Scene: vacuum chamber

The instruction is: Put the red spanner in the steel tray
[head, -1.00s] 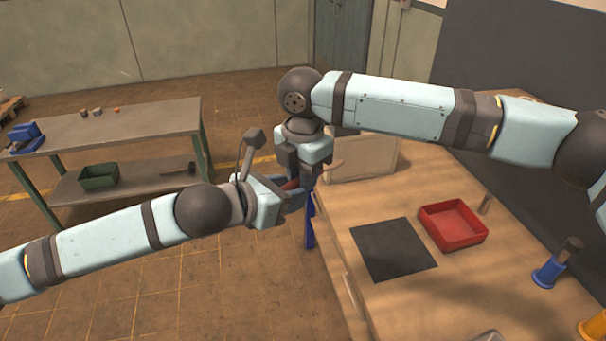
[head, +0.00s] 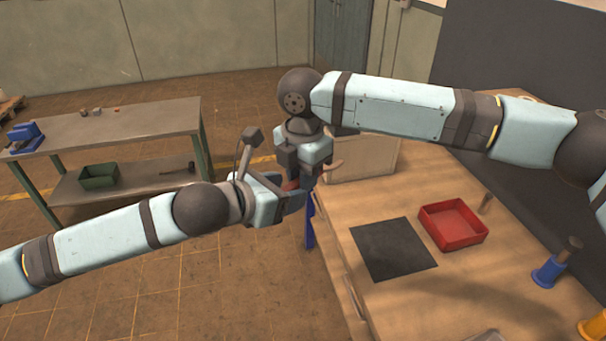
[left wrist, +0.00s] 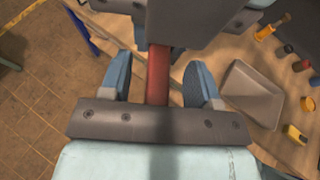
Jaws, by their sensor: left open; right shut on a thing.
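The red spanner is held between my two grippers, in the air off the left edge of the workbench. Its red handle (left wrist: 158,75) runs up the middle of the left wrist view; a small red part (head: 291,185) shows in the head view. My right gripper (head: 304,170) is shut on it; its far end is mostly hidden. My left gripper (left wrist: 158,82) is open, with one finger on each side of the handle and visible gaps between. A shallow grey-beige tray (left wrist: 250,95), seemingly the steel tray, lies on the bench, right of the grippers.
The workbench (head: 400,300) also holds a red bin (head: 452,243), a dark mat (head: 393,250) and a blue stand (head: 548,272). A pale box or tray (head: 362,160) sits behind the grippers. A side table (head: 120,133) stands at left.

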